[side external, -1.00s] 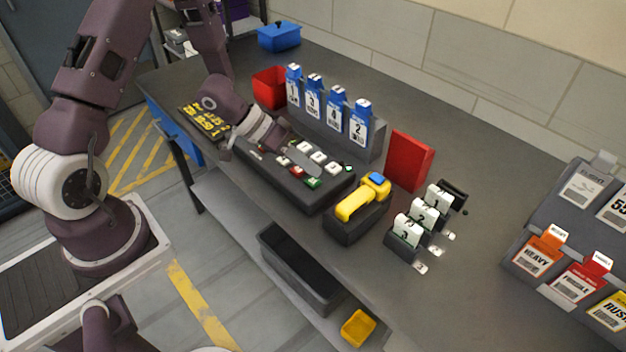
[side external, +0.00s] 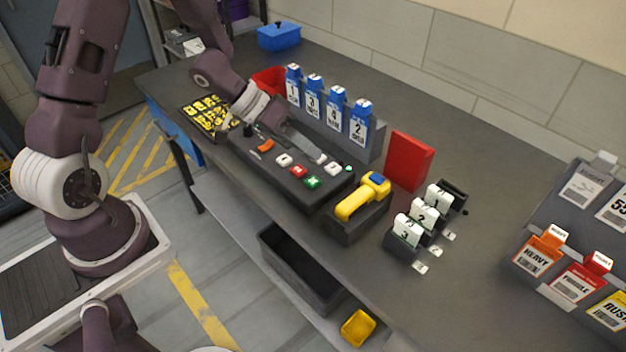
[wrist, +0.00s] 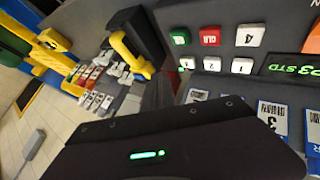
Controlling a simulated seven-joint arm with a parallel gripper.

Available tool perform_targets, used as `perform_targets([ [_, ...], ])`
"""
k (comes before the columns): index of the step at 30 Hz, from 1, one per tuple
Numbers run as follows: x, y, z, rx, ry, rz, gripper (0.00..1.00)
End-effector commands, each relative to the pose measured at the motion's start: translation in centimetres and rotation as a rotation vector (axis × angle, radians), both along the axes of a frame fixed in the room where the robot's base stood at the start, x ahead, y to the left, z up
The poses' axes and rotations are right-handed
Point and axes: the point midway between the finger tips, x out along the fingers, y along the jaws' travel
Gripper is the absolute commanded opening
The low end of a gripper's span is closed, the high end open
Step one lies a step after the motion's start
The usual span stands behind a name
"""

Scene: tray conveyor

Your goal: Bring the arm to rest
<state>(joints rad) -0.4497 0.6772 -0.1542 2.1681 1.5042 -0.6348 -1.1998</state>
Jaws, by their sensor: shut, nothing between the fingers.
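My gripper (side external: 321,157) is shut and empty. In the side view it reaches down to the right, its tip over the back part of a dark button panel (side external: 263,165). I cannot tell whether it touches the panel. The panel carries white, red (side external: 298,170), green (side external: 312,182) and orange (side external: 263,146) buttons; my gripper hides some of its back row. In the wrist view, my dark gripper body with a green light fills the lower middle, and the red button (wrist: 210,37) and green button (wrist: 180,38) show beyond it.
Blue numbered tags (side external: 336,117) stand in a rack behind the panel. A yellow handheld scanner (side external: 357,200) sits to its right, near a red upright block (side external: 409,160) and white numbered holders (side external: 423,212). A red bin (side external: 268,80) stands behind my wrist.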

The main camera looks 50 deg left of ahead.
Motion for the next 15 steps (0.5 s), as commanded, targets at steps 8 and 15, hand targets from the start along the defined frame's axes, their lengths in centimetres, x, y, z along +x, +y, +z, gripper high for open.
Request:
perform_targets([
  [8, 1.7, 2.1, 3.1, 0.194, -0.094, 0.067, 0.0],
  [15, -4.0, 7.4, 16.7, 0.705, -0.169, 0.354, 0.0],
])
